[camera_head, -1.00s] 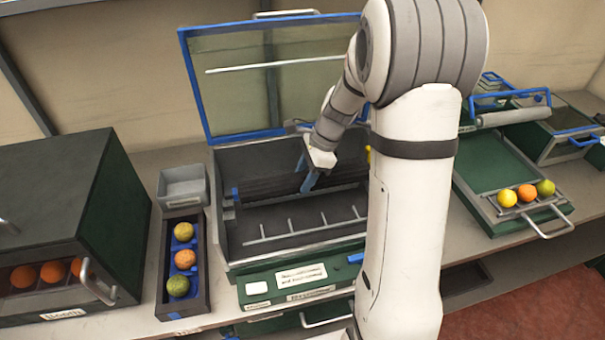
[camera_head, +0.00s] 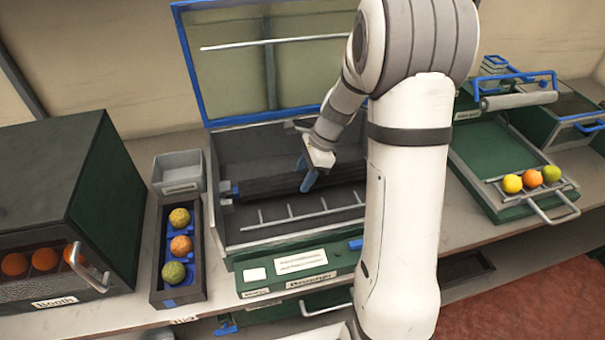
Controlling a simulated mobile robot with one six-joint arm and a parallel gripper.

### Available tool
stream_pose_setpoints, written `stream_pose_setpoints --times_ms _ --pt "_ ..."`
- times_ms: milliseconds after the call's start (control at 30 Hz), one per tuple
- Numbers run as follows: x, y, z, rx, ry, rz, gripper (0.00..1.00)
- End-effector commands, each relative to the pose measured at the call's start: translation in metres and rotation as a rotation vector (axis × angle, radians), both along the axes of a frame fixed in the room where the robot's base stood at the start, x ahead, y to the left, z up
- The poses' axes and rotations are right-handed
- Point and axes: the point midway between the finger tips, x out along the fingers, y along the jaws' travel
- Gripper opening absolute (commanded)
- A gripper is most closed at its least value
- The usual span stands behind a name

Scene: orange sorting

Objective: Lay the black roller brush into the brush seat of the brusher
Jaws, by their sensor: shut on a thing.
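The brusher (camera_head: 245,236) is a grey box with a green front in the middle of the bench. Its blue-framed clear lid (camera_head: 325,65) stands open at the back. The black roller brush (camera_head: 268,189) lies crosswise inside the box, its left end close to a grey-and-blue bracket (camera_head: 228,190) at the left wall. My gripper (camera_head: 308,181) reaches down into the box and is shut on the brush near its visible middle. My arm hides the brush's right end and the box's right side. I cannot tell whether the brush rests fully in its seat.
A rail with upright pins (camera_head: 295,217) runs along the front of the box. To the left are a dark tray with three fruits (camera_head: 180,243), a small grey bin (camera_head: 178,173) and a green booth (camera_head: 70,195). A green tray with three fruits (camera_head: 497,180) stands right.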

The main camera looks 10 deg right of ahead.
Motion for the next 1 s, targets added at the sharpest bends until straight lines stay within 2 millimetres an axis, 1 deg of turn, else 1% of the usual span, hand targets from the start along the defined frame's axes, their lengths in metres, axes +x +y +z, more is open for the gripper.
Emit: stream_pose_setpoints --times_ms 833,867,1000 --pt "-0.0001 0.0036 -0.0045 0.000 -0.001 0.002 0.25" --pt "-0.0001 0.0036 -0.0045 0.000 -0.001 0.002 0.47" --pt "-0.0002 0.0037 -0.0045 0.000 -0.001 0.002 0.58"
